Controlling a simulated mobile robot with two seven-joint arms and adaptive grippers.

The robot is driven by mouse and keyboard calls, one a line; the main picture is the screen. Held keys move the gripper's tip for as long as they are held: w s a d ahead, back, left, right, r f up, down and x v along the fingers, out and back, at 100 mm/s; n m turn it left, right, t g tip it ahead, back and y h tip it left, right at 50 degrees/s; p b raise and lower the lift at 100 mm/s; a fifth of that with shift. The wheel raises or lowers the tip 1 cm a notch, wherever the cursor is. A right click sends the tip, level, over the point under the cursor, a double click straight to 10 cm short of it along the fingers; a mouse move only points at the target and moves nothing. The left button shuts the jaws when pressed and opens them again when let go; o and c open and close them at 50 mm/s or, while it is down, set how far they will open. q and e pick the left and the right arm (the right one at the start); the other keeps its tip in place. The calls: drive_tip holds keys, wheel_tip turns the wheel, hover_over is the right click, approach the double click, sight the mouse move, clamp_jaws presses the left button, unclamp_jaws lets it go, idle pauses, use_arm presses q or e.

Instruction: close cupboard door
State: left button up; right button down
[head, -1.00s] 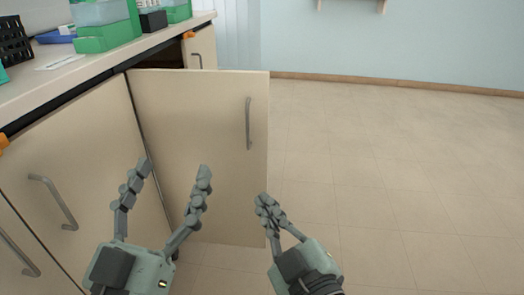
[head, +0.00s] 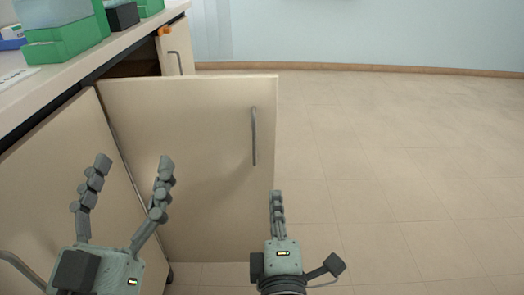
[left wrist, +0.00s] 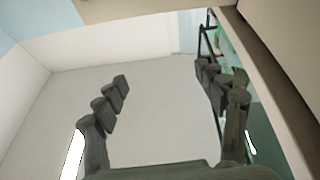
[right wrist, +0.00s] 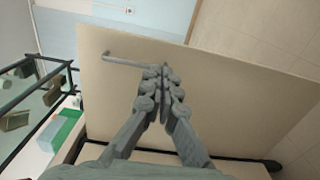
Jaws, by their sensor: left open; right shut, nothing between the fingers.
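The cupboard door (head: 200,130) stands wide open, swung out from the counter into the room. It is a cream panel with a grey bar handle (head: 254,135) near its free edge. In the right wrist view the door (right wrist: 230,95) fills the middle, with its handle (right wrist: 125,61) at upper left. My right gripper (head: 277,193) is shut and empty by the door's lower free edge; whether it touches the door I cannot tell. My left gripper (head: 134,160) is open and empty, in front of the cupboard front and the door's hinge side.
The counter (head: 75,80) runs along the left, with green boxes (head: 65,40) and a black box (head: 122,16) on it. A dark opening shows behind the door. Another cupboard front (head: 50,190) is closed at left. The floor (head: 400,170) to the right is clear.

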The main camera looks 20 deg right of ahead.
sight(272, 149)
drive_tip(key=p+x, duration=0.1)
drive_tip(key=x, duration=1.1)
drive_tip(key=shift+w+d+r, duration=0.1)
drive_tip(key=shift+w+d, duration=0.1)
drive_tip(key=shift+w, duration=0.15)
use_arm(q)
drive_tip(key=f+g, duration=0.1)
drive_tip(key=w+f+g+y, duration=0.1)
drive_tip(key=f, duration=0.1)
drive_tip(key=shift+a+f, duration=0.2)
drive_tip(key=shift+f, duration=0.1)
use_arm(e)
drive_tip(key=shift+w+d, duration=0.1)
drive_tip(key=shift+w, duration=0.25)
